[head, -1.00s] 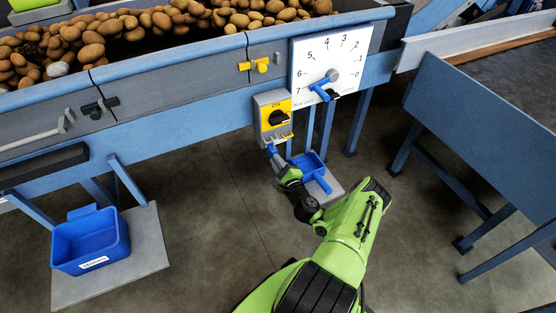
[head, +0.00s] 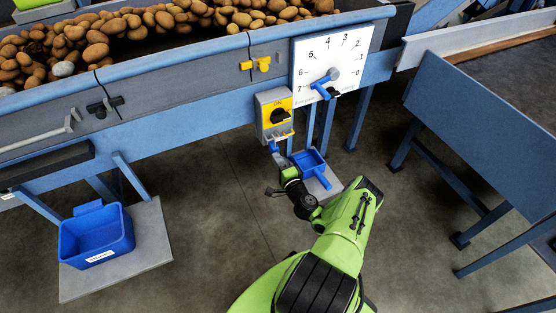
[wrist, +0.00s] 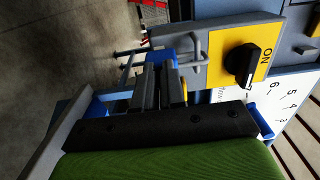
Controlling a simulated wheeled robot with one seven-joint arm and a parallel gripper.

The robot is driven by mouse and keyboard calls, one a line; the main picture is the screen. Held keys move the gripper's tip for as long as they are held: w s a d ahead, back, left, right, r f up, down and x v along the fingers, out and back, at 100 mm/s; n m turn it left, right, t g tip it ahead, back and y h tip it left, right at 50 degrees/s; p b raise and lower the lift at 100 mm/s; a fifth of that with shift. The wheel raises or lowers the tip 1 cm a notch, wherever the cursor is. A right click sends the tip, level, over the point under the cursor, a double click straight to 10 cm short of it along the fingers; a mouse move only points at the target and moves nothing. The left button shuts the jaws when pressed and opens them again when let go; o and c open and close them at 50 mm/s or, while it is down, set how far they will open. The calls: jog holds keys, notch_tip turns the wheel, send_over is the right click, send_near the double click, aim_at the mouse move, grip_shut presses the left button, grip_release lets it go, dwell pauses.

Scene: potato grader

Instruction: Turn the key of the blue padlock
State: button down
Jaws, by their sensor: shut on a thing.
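The blue padlock (head: 273,147) hangs under the lower edge of the grey switch box. It also shows in the wrist view (wrist: 160,55), just beyond my fingertips. My gripper (head: 279,159) comes at it from below in the head view. In the wrist view my two grey fingers (wrist: 160,70) are close together, their tips right at the padlock's body. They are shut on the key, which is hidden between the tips. I cannot see the key's angle. A grey metal loop (wrist: 201,48) is beside the padlock.
The switch box (head: 265,104) has a yellow plate and black knob (head: 280,116) marked ON. A white dial (head: 340,55) with a blue handle is to its right. A blue bin (head: 97,240) stands left.

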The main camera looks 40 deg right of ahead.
dwell(0.4)
jog(key=c, duration=1.2)
grip_release()
jog(key=shift+f, duration=0.1)
